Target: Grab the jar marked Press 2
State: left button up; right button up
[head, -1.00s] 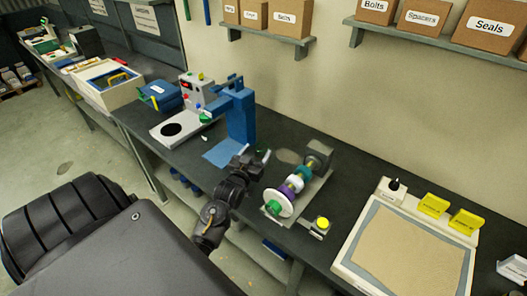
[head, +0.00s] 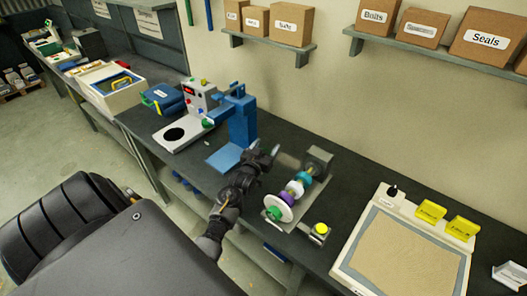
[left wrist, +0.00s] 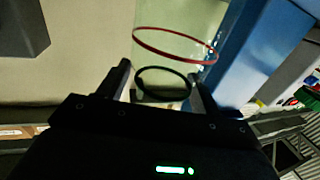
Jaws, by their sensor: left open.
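A clear jar (left wrist: 180,62) with a red ring and a dark ring shows in the left wrist view, in front of and partly between my fingertips. No marking on it is readable, so I cannot tell whether it is Press 2. My left gripper (left wrist: 162,80) is open, with one finger on each side of the dark ring. I cannot tell whether the fingers touch the glass. In the head view my left gripper (head: 263,151) is over the bench, between the blue press (head: 242,122) and the disc machine (head: 296,188). The jar is hardly distinguishable there. My right gripper is out of view.
The dark bench (head: 345,176) runs along the wall. A sand-coloured tray (head: 402,254) with yellow blocks lies on the right. A red-buttoned control box (head: 198,96) and blue case (head: 161,98) stand left of the press. Shelves with labelled boxes hang above.

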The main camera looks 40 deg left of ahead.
pick_arm(q)
jog(key=c, duration=1.4)
grip_shut()
